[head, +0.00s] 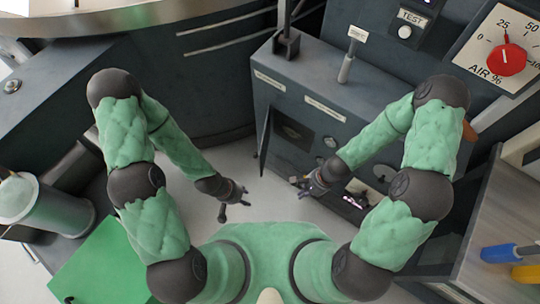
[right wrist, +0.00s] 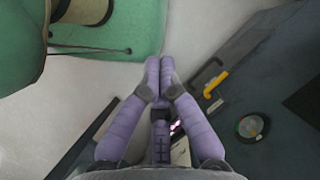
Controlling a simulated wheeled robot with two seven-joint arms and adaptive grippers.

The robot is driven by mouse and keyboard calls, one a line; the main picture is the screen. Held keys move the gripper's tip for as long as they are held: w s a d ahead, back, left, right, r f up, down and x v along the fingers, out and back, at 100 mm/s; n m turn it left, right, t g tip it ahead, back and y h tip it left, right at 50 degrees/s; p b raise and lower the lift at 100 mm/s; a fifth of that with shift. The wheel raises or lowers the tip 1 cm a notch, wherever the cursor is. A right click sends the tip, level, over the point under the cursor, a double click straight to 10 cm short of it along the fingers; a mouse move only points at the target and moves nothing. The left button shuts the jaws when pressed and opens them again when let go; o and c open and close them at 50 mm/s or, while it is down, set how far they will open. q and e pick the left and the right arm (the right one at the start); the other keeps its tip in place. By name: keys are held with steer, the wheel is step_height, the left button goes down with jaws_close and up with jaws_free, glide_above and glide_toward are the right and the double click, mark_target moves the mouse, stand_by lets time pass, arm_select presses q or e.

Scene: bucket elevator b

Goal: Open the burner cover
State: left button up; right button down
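The dark grey cabinet (head: 300,95) stands in the middle of the head view. A thin dark panel (head: 265,140) stands out from its left front edge, beside a recess (head: 293,131). I cannot tell for sure whether this panel is the burner cover. A pinkish glow (head: 354,201) shows low on the cabinet, partly behind my right arm. My right gripper (head: 303,184) is in front of the cabinet's lower front; in the right wrist view its purple fingers (right wrist: 160,68) lie together with nothing visible between them. My left gripper (head: 234,206) hangs over the floor with fingers apart, empty.
A yellow handle (right wrist: 215,84) and a round dial (right wrist: 249,127) show right of the fingers in the right wrist view. A grey drum (head: 45,205) and green panel (head: 105,265) are at left. A workbench (head: 505,235) stands at right. Pale floor (head: 265,200) lies between my arms.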

arm_select(q)
step_height(320, 180, up, 8)
steer(key=p, duration=0.7)
arm_select(e)
steer(key=w+a+r+m+t+y, duration=0.1)
steer(key=w+r+m+t+y, duration=0.25)
steer(key=w+r+m, duration=0.75)
arm_select(q)
steer(key=shift+f+b, duration=2.8)
steer(key=shift+b, duration=0.05)
arm_select(e)
steer(key=a+f+n, duration=0.1)
steer(key=a+f, duration=0.4)
steer(key=a, duration=0.6)
steer(key=shift+f+n, duration=0.2)
steer(key=shift+n, duration=0.2)
steer(key=shift+g+y, duration=0.25)
steer(key=shift+a, duration=0.15)
